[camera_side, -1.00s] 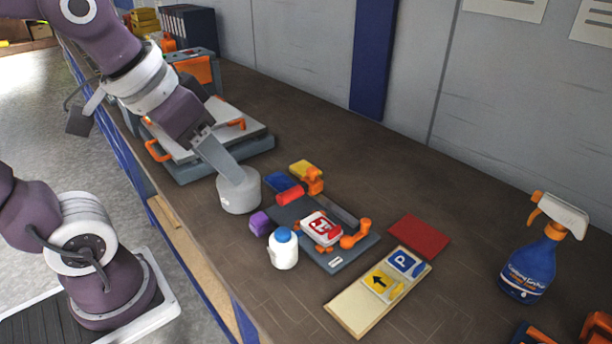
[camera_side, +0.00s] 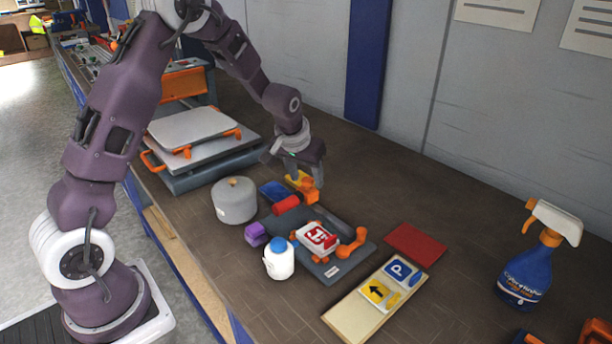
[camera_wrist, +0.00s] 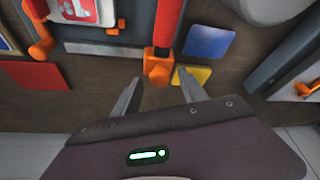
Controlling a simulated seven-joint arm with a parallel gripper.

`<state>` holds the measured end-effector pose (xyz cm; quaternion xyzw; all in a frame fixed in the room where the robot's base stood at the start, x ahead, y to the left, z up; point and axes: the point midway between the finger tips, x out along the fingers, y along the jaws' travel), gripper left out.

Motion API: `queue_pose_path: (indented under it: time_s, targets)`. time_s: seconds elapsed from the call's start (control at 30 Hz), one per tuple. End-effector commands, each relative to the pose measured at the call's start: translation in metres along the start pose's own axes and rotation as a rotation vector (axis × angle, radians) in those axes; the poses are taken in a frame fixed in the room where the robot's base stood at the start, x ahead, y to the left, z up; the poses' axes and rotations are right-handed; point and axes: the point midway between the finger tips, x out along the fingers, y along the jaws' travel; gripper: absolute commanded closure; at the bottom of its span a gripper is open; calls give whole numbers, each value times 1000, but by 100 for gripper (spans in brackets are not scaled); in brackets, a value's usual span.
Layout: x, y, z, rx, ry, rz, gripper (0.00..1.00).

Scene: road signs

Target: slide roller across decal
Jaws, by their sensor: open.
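The roller has a red cylinder (camera_side: 286,205) and an orange handle (camera_side: 310,195); it lies by the far left end of a grey plate (camera_side: 345,262). A white and red decal (camera_side: 318,238) sits on that plate, apart from the roller. My gripper (camera_side: 313,183) is open just above the orange handle. In the wrist view, the orange handle end (camera_wrist: 158,66) lies between and just beyond the open fingertips (camera_wrist: 161,82), with the red cylinder (camera_wrist: 167,25) further up. The decal (camera_wrist: 78,12) is at upper left there.
A blue pad (camera_side: 273,190) and yellow pad (camera_wrist: 192,75) lie close to the roller. A grey canister (camera_side: 234,201), purple block (camera_side: 255,235) and white bottle (camera_side: 279,262) stand left. A sign board (camera_side: 375,298), red pad (camera_side: 415,243) and spray bottle (camera_side: 530,270) are right.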

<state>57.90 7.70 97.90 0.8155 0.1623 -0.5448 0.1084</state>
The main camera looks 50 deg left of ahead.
Motion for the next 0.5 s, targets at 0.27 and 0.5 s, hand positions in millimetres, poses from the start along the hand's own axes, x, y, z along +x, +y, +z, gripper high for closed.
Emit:
queue_pose_path:
  time_s: [0.27,0.5]
  targets:
    - [1,0,0,0,0,0,58]
    - [1,0,0,0,0,0,100]
